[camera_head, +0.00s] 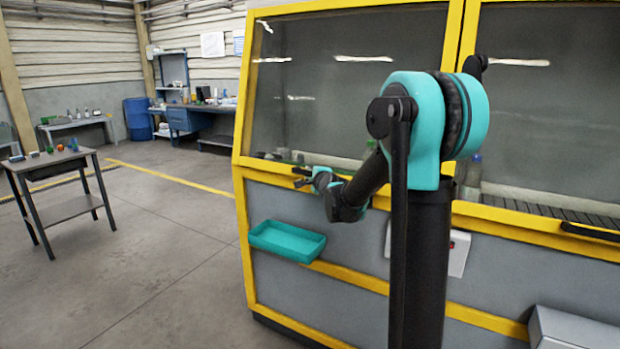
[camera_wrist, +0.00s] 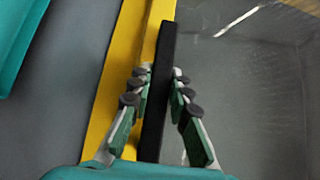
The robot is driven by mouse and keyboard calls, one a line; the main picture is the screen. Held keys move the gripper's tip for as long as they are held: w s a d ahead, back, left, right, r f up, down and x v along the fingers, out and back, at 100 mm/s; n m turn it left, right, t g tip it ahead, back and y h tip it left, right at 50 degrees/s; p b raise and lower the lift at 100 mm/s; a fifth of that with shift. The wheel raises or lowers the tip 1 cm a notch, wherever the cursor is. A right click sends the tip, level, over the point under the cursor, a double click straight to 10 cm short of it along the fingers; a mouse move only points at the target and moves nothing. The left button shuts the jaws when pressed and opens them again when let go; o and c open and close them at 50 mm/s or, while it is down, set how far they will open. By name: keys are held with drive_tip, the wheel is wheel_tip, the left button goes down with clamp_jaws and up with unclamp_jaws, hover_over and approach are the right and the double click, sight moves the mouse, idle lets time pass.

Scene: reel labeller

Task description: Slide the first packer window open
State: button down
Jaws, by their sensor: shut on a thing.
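The left window (camera_head: 345,95) is a large grey glass pane in a yellow frame on the packer; I cannot tell whether it is fully closed. Its black bar handle (camera_wrist: 168,45) runs lengthwise between my fingers in the wrist view, beside the yellow frame strip. My gripper (camera_wrist: 159,80) is shut on this handle, with green-padded fingers on both sides. In the head view my gripper (camera_head: 303,177) is at the lower edge of the left window, and the handle there is mostly hidden by it.
A teal tray (camera_head: 288,242) sticks out of the packer's front below my gripper. A right window (camera_head: 555,100) has its own black handle (camera_head: 590,232). A grey box (camera_head: 570,330) stands at the lower right. The floor to the left is clear up to a small table (camera_head: 60,165).

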approach(317, 80)
drive_tip(key=w, duration=0.4)
drive_tip(key=shift+s+a+f, duration=0.1)
drive_tip(key=shift+a+f, duration=0.25)
drive_tip(key=shift+a, duration=0.05)
drive_tip(key=c, duration=1.4)
unclamp_jaws()
drive_tip(key=v, duration=1.2)
